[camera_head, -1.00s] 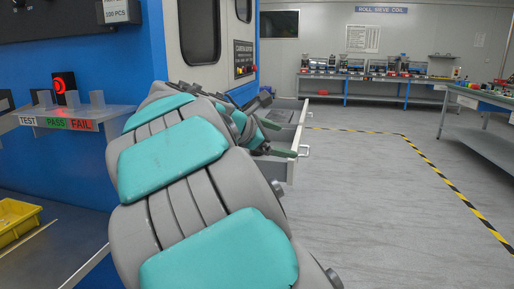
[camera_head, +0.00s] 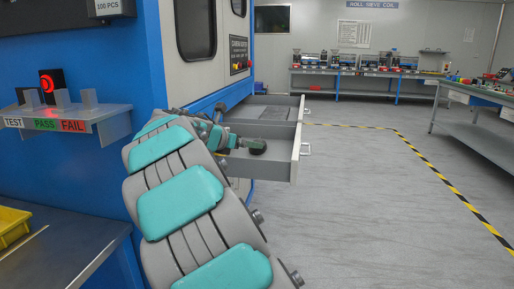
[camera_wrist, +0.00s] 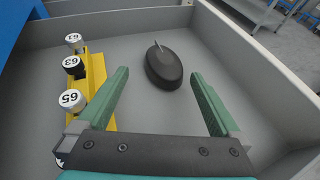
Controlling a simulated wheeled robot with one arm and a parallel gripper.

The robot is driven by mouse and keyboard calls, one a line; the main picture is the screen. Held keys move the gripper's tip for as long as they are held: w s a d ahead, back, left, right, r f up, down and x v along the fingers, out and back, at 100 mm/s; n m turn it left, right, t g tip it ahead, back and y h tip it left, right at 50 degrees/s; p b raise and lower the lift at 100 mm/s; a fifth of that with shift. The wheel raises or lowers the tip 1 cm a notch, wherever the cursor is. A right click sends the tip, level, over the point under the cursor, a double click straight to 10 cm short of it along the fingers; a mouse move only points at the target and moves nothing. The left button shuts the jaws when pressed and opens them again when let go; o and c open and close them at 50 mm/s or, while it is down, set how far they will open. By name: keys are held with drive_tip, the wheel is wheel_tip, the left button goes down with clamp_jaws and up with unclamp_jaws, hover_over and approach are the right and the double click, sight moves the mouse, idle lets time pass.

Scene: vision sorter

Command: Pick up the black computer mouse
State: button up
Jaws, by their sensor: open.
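The black computer mouse (camera_wrist: 164,67) lies on the floor of an open grey drawer (camera_wrist: 130,50), in the wrist view. My gripper (camera_wrist: 158,82) is open, with its two green fingers spread apart. The mouse lies between and just beyond the fingertips in the picture, and I cannot tell the height between them. In the head view the mouse (camera_head: 257,147) is a small dark shape in the drawer, beside my gripper (camera_head: 245,145). My arm hides part of the drawer there.
In the drawer left of the fingers is a yellow holder (camera_wrist: 96,75) with several numbered cylinders (camera_wrist: 73,98). Drawer walls surround the gripper. A second open drawer (camera_head: 268,112) lies behind. A shelf (camera_head: 75,117) with test, pass and fail labels is at left.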

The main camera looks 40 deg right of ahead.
drive_tip(key=shift+s+x, duration=0.2)
drive_tip(key=shift+x, duration=2.7)
drive_tip(key=shift+c, duration=0.4)
drive_tip(key=shift+f, duration=0.1)
drive_tip(key=c, duration=1.3)
drive_tip(key=shift+o, duration=0.2)
